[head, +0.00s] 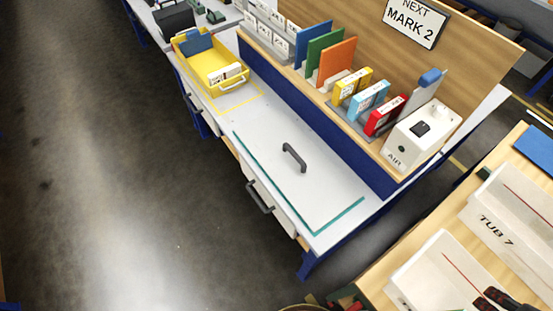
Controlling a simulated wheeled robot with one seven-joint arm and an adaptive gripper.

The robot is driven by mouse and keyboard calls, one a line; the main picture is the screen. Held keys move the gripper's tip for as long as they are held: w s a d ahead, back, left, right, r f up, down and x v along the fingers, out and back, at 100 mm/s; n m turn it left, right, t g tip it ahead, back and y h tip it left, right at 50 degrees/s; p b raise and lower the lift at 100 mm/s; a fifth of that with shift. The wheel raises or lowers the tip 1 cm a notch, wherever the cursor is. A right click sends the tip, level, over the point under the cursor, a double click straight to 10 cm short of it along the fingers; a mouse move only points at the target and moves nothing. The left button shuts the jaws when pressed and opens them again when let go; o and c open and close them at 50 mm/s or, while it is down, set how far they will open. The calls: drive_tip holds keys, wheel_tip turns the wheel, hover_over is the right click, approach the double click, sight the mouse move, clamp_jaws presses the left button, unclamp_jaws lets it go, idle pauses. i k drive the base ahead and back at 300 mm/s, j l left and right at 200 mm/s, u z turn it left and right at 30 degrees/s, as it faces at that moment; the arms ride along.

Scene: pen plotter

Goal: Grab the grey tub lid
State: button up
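I see no thing that is plainly a grey tub lid. A flat pale panel (265,170) with a teal edge and a dark grey bar handle (294,157) lies on the white bench top; I cannot tell whether it is a lid. A white tub (497,226) marked TUB 7 stands on the wooden table at the right. A second white tub (436,277) stands nearer, cut off by the bottom edge.
A yellow tray (216,83) sits at the bench's far left end. A white AIR box (420,132), red, blue and yellow boxes and coloured boards line the bench's back. Black-and-red objects (500,299) show at the lower right. The dark floor (130,200) at left is clear.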

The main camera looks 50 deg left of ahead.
sight(319, 191)
drive_tip(key=u, duration=1.95)
drive_tip(key=i+j+u, duration=0.5)
drive_tip(key=i+u, duration=0.25)
